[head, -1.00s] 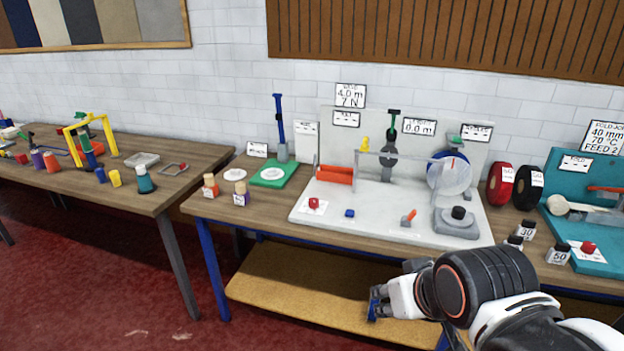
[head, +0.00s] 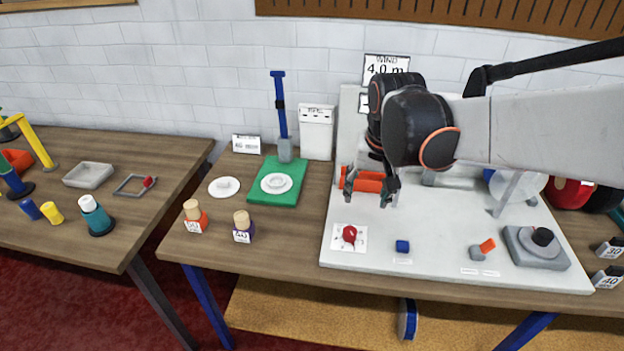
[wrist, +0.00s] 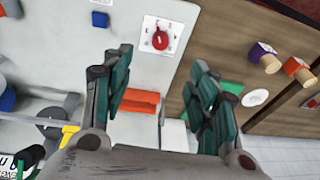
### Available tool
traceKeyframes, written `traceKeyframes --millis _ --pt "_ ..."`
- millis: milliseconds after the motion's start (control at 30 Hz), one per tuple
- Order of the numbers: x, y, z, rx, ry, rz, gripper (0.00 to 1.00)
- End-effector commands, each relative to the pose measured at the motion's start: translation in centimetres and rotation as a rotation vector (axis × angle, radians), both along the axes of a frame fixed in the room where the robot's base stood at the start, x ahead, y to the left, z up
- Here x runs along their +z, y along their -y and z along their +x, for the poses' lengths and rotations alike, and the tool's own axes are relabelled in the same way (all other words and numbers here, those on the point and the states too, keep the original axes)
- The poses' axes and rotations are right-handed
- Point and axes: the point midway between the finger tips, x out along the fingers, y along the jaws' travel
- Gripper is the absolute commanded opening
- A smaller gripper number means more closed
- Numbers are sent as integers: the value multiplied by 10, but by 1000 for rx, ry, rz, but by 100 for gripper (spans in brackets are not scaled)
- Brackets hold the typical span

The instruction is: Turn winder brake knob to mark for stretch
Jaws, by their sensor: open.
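The red knob (head: 349,234) sits on a white marked card (head: 341,245) at the front left of the white winder board (head: 440,262). It also shows in the wrist view (wrist: 160,40), top centre, with marks around it too small to read. My gripper (head: 370,192) is open and empty. It hangs above the board, behind and a little right of the knob in the head view, in front of the orange-red block (head: 362,181). In the wrist view, the gap between its fingers (wrist: 158,80) lies below the knob, and the fingers do not touch it.
Two labelled bobbins (head: 242,224) and a green mat (head: 262,192) are to the left. The wood tabletop (head: 290,235) between is clear.

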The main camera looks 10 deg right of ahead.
Motion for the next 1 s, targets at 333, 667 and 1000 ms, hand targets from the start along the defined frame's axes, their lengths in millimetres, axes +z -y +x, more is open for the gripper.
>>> traceKeyframes --millis 333,667,1000 --pt "-58 1 69 -138 -177 20 54" --pt "-86 1 84 -179 -228 21 54" --pt "-145 1 84 -179 -227 21 54"
